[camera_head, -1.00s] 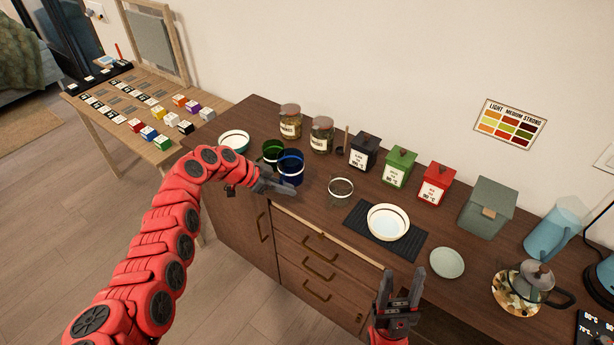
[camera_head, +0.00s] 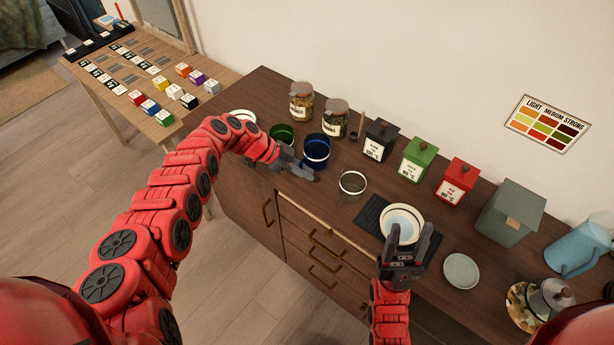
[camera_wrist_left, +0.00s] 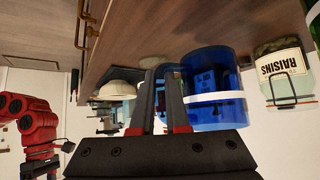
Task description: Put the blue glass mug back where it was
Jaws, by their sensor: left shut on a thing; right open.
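The blue glass mug (camera_head: 316,152) is upright at the left part of the dark wooden counter, right of the green glass (camera_head: 281,135). My left gripper (camera_head: 312,174) is at its near side, shut on it, apparently at the handle. In the left wrist view, which is upside down, the blue mug (camera_wrist_left: 217,90) with its white band sits right beside my left fingers (camera_wrist_left: 165,75). I cannot tell whether its base touches the counter. My right gripper (camera_head: 408,240) is open and empty, in front of the white bowl (camera_head: 402,219).
A clear glass (camera_head: 352,184) stands right of the mug. Two jars (camera_head: 301,103) (camera_head: 335,118) and black, green and red canisters line the back. The bowl sits on a dark mat (camera_head: 370,213). A small plate (camera_head: 461,271) lies further right. A side table holds several small boxes.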

